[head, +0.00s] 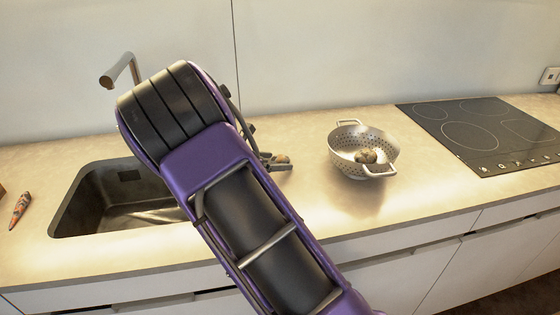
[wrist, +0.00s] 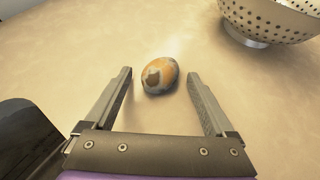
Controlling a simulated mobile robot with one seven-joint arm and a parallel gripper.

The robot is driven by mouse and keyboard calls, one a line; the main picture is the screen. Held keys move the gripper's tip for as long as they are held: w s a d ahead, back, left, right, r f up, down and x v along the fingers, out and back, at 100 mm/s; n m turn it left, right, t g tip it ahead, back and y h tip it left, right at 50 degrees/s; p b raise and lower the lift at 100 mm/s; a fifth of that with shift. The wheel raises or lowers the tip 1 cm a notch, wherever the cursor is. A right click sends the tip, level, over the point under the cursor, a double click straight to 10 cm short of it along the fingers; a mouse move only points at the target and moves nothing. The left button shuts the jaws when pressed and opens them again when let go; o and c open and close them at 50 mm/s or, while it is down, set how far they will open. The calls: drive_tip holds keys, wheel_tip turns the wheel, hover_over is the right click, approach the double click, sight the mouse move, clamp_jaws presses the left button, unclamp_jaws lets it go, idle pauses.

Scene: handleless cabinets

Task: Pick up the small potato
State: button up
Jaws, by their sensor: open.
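A small potato-like item (wrist: 160,75), orange-tan with grey and dark patches, lies on the counter in the wrist view. My gripper (wrist: 160,80) is open, with one finger on each side of it and a gap to both fingers. The item sits close to the fingertips and is not held. In the head view my gripper (head: 272,163) is partly hidden behind my arm, and the small item (head: 281,158) shows at its tips. A second brown potato-like item (head: 366,156) lies inside the colander.
A white perforated colander (head: 346,140) stands to the right; it also shows in the wrist view (wrist: 268,18). A black cooktop (head: 480,132) is further right. A sink (head: 100,195) is at left, with a faucet (head: 120,70) and an orange, dark-patched item (head: 20,209) beside it.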

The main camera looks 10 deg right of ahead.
clamp_jaws()
idle(0.3)
wheel_tip(320, 180, up, 10)
drive_tip(key=shift+p, duration=0.4)
drive_tip(key=shift+d+r, duration=0.1)
idle(0.4)
